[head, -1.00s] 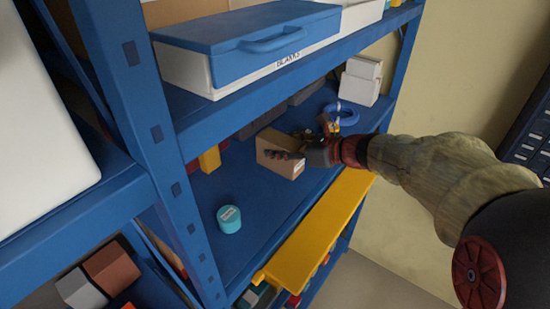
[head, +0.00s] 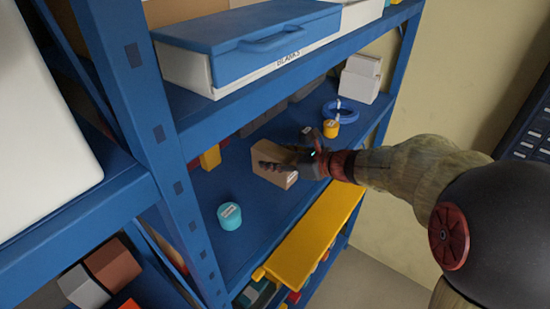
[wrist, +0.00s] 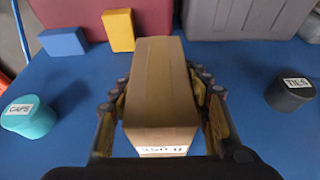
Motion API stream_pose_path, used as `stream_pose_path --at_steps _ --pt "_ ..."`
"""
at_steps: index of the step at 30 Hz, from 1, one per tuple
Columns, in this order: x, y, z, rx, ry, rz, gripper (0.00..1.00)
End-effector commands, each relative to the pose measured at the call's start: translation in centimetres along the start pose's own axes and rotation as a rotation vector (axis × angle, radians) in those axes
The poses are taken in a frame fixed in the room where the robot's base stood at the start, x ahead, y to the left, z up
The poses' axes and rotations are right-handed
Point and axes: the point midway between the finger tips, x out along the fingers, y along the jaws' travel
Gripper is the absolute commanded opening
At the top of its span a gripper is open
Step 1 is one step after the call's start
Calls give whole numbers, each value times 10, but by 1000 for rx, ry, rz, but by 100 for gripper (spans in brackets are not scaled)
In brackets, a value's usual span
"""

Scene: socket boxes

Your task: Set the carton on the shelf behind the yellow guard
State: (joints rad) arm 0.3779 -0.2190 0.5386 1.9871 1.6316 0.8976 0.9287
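The brown carton (head: 262,166) is over the blue middle shelf (head: 205,190), on the inner side of the yellow guard (head: 315,235). In the wrist view the carton (wrist: 160,85) lies lengthwise between the two fingers, its white label facing me. My gripper (head: 285,160) reaches in from the right. In the wrist view the fingers of my gripper (wrist: 163,95) press close along both sides of the carton and look shut on it. I cannot tell whether its underside touches the shelf. The yellow guard runs along the shelf's front edge.
A teal jar (head: 229,216) stands left of the carton. A yellow jar (head: 331,128), blue tape ring (head: 341,111) and white boxes (head: 360,80) stand right. Dark grey bins (wrist: 245,18) and a yellow block (head: 210,157) are behind. An upper shelf (head: 290,75) hangs overhead.

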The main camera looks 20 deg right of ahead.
Motion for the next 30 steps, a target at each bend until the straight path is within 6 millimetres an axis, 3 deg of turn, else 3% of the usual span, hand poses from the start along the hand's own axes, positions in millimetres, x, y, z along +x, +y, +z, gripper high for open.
stream_pose_path --at_steps 8,20,30 --pt "0 0 1 0 0 0 63" --pt "-4 0 6 -1 -1 -1 63" --pt "-69 -2 3 -1 -2 -7 63"
